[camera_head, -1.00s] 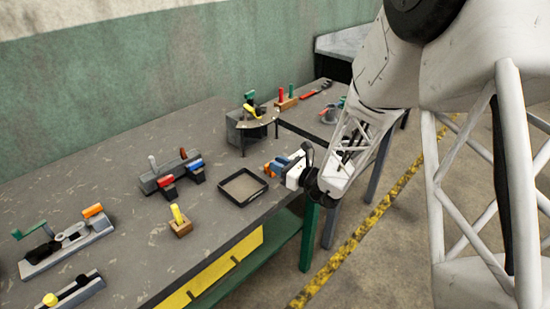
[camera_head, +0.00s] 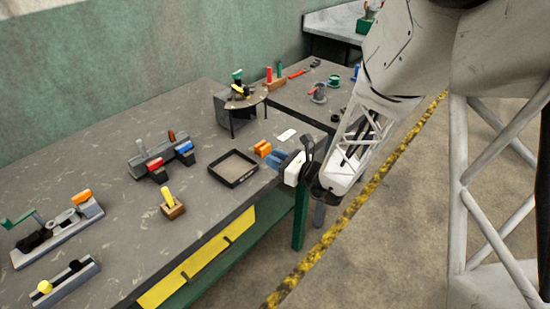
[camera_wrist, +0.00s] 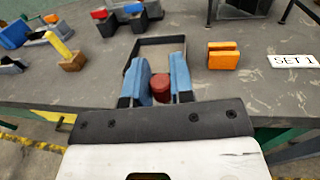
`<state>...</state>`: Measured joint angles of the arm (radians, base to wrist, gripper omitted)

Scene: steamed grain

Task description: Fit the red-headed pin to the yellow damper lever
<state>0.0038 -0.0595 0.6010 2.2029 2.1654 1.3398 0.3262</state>
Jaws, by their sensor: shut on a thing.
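My gripper (camera_wrist: 159,62) has two blue fingers and is shut on the red-headed pin (camera_wrist: 160,88). Only its round red head shows clearly between the fingers; the shank cannot be made out. In the head view my gripper (camera_head: 277,159) is at the table's front edge, right of the black tray, and the pin cannot be made out there. A yellow lever (camera_head: 239,91), which looks like the damper lever, is on a grey fixture (camera_head: 231,110) farther back, apart from my gripper. A green knob stands beside it.
A black-rimmed tray (camera_head: 233,184) lies left of my gripper. An orange block (camera_head: 262,148) and a white card marked SET 1 (camera_wrist: 293,61) lie nearby. A wooden block (camera_head: 173,211) holds a yellow piece. Behind the fixture, a wooden rack (camera_head: 275,83) holds red and green pieces.

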